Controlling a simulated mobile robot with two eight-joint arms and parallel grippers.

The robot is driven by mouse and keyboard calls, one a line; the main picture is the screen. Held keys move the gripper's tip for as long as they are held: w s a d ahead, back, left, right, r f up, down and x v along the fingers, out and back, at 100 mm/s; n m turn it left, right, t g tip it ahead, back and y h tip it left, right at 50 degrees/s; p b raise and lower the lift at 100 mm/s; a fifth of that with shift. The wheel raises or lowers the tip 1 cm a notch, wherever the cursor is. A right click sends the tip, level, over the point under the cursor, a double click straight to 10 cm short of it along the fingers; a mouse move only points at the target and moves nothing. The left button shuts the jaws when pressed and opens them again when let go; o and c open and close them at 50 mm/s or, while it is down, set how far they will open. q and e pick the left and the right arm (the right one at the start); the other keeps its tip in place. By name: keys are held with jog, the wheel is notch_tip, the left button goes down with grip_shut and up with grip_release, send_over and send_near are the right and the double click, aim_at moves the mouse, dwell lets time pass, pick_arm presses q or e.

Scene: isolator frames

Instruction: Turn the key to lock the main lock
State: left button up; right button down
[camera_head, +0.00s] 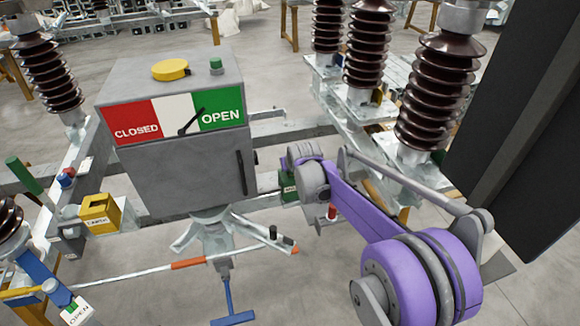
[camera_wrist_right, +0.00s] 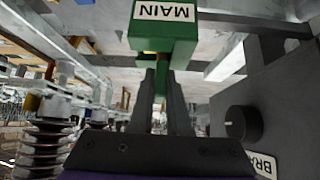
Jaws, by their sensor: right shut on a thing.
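The green main lock (camera_wrist_right: 165,48), with a white MAIN label, fills the top middle of the right wrist view, where the label reads upside down. It also shows in the head view as a small green box (camera_head: 289,187) right of the grey cabinet, partly covered by my right arm. My right gripper (camera_wrist_right: 163,85) is shut right in front of the green lock. My left gripper is out of view.
The grey cabinet (camera_head: 190,175) with CLOSED and OPEN fields stands close to the lock. A yellow box (camera_head: 100,212) is at left. A dark round knob (camera_wrist_right: 243,122) sits beside the right gripper. Brown insulators (camera_head: 437,95) stand at the back right.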

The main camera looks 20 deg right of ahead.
jog(key=shift+r+m+g+h+p, duration=0.1)
jog(key=shift+m+g+h+p, duration=0.35)
jog(key=shift+m+h, duration=1.45)
jog(key=shift+m, duration=0.7)
jog(key=c, duration=0.6)
grip_release()
jog(key=shift+o, duration=0.5)
jog(key=o, duration=0.5)
jog(key=v, duration=1)
jog(key=shift+s+r, duration=0.25)
jog(key=shift+r, duration=0.05)
